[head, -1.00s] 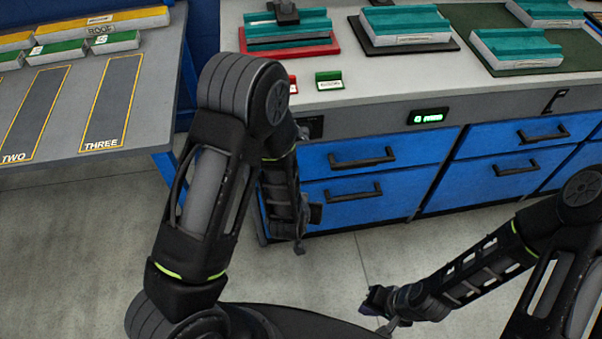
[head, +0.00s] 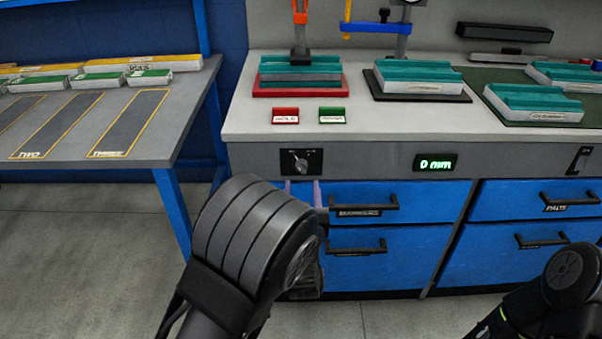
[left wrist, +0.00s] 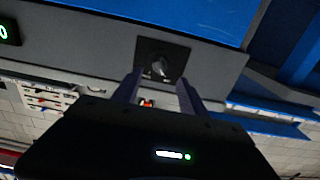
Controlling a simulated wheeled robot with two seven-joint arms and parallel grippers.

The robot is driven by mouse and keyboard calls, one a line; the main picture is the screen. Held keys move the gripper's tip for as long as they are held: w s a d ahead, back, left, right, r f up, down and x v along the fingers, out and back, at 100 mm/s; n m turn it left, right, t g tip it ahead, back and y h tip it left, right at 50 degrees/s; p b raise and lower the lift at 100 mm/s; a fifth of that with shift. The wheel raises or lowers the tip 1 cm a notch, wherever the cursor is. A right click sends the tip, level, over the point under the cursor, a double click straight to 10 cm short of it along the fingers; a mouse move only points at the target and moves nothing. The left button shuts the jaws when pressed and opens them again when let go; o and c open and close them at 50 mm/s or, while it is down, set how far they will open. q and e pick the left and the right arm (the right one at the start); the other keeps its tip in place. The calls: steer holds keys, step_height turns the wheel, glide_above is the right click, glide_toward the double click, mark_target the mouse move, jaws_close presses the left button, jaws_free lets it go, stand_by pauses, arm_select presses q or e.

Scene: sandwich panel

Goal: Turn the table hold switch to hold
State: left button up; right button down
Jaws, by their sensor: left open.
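The table hold switch (head: 301,162) is a grey knob on a black square plate in the bench's front panel. In the head view its marks are too small to read. In the left wrist view the knob (left wrist: 160,69) shows between and beyond my fingers. My left gripper (head: 303,184) is open, its two pale fingers pointing up just below the switch plate in the head view. In the left wrist view the open left gripper (left wrist: 159,78) has one finger either side of the knob; I cannot tell whether they touch it. My right gripper is out of view.
A red stand (head: 286,115) and a green stand (head: 333,115) sit on the bench top above the switch. A lit display (head: 436,162) is to the right. Blue drawers with protruding black handles (head: 363,206) lie below. A side table (head: 150,150) stands left.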

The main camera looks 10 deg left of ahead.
mark_target(301, 171)
arm_select(q)
steer(key=x, duration=0.7)
steer(key=shift+f, duration=0.1)
jaws_close()
stand_by(0.4)
